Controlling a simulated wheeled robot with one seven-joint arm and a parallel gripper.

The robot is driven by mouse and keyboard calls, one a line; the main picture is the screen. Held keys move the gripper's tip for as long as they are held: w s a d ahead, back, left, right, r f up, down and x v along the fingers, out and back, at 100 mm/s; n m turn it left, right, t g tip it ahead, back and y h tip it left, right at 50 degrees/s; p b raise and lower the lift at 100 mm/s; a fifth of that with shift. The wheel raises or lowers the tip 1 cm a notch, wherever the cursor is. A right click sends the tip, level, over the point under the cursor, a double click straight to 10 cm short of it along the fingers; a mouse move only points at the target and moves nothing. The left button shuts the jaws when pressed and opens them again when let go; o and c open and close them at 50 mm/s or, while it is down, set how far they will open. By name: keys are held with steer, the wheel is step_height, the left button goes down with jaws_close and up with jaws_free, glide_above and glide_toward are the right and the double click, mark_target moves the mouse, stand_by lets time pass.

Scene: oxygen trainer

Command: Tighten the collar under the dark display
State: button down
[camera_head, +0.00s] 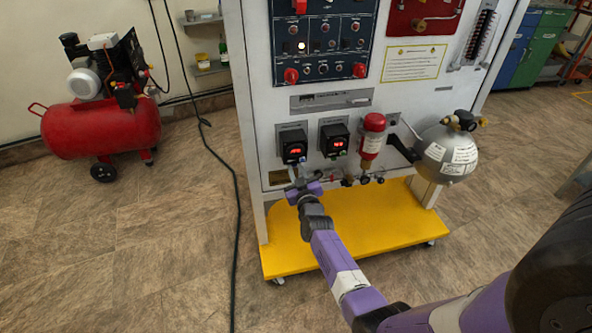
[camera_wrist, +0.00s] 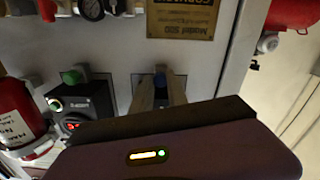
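In the head view, two black display units sit low on the white panel: the left display (camera_head: 293,146) and the right display (camera_head: 334,140). Both show red digits. My gripper (camera_head: 298,178) is just below the left display and covers what is under it.
A red cylinder (camera_head: 372,140) and a silver sphere (camera_head: 447,155) stand right of the displays. Small fittings (camera_head: 350,181) line the panel beside my gripper. The yellow base (camera_head: 385,225) juts out below. A red compressor (camera_head: 105,135) stands at the left; floor between is clear except a black cable.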

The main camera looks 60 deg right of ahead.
stand_by(0.3)
steer(key=shift+f+m+b, duration=0.1)
steer(key=shift+m+b, duration=0.4)
steer(key=shift+m, duration=0.5)
steer(key=shift+m+b, duration=0.55)
steer(key=shift+m, duration=1.35)
steer(key=c, duration=1.3)
jaws_free()
steer(key=shift+a, duration=0.1)
